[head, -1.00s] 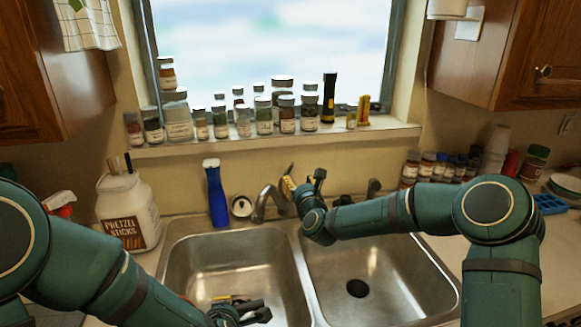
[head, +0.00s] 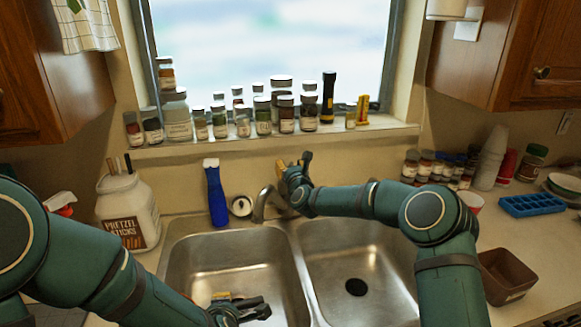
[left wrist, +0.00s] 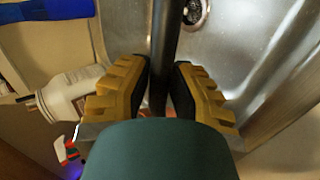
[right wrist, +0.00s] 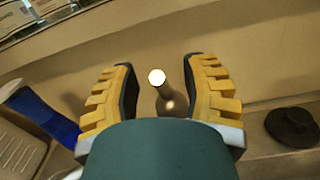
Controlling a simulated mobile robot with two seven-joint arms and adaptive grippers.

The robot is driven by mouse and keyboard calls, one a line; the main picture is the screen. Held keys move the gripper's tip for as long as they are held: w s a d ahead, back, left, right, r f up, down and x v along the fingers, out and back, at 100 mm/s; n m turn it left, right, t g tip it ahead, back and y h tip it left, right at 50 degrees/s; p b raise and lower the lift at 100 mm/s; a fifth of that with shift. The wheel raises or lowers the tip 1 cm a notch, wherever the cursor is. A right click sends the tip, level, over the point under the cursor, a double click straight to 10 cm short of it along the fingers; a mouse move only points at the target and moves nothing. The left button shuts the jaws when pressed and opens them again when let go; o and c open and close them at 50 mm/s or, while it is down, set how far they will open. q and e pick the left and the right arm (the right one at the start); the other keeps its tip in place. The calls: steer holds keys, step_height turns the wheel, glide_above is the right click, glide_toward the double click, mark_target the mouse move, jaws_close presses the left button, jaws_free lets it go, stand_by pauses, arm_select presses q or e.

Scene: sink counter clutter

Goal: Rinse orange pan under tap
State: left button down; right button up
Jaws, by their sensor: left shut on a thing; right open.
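My left gripper (head: 238,306) is low over the left sink basin (head: 195,262). In the left wrist view its yellow fingers (left wrist: 160,90) are shut on a dark, straight handle (left wrist: 165,32). The tap (head: 262,203) stands behind the basins, with no water visible.
A blue-handled brush (head: 216,195) and a pretzel jar (head: 128,212) stand left of the tap. Several spice jars line the window sill (head: 270,141). The right basin (head: 375,262) is empty. A brown container (head: 507,276) and blue tray (head: 537,205) sit at right.

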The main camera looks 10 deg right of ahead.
steer(key=shift+c, duration=0.3)
jaws_close()
arm_select(q)
steer(key=shift+r, duration=0.1)
arm_select(e)
steer(key=shift+r, duration=0.1)
arm_select(q)
steer(key=shift+r+p, duration=0.7)
steer(key=shift+p, duration=0.05)
arm_select(e)
steer(key=shift+w+r+g, duration=0.25)
steer(key=shift+r+g, duration=0.1)
steer(key=shift+g, duration=0.05)
arm_select(q)
step_height(320, 180, up, 2)
steer(key=shift+r+p, duration=0.1)
steer(key=shift+p, duration=0.95)
arm_select(e)
steer(key=shift+w+a+r+g, duration=0.1)
steer(key=shift+w+r+g, duration=0.2)
steer(key=shift+g, duration=0.2)
arm_select(q)
steer(key=shift+r+p, duration=0.45)
steer(key=shift+p, duration=0.05)
arm_select(e)
steer(key=shift+w+f+g, duration=0.2)
steer(key=shift+w+g, duration=0.05)
steer(key=shift+g, duration=0.05)
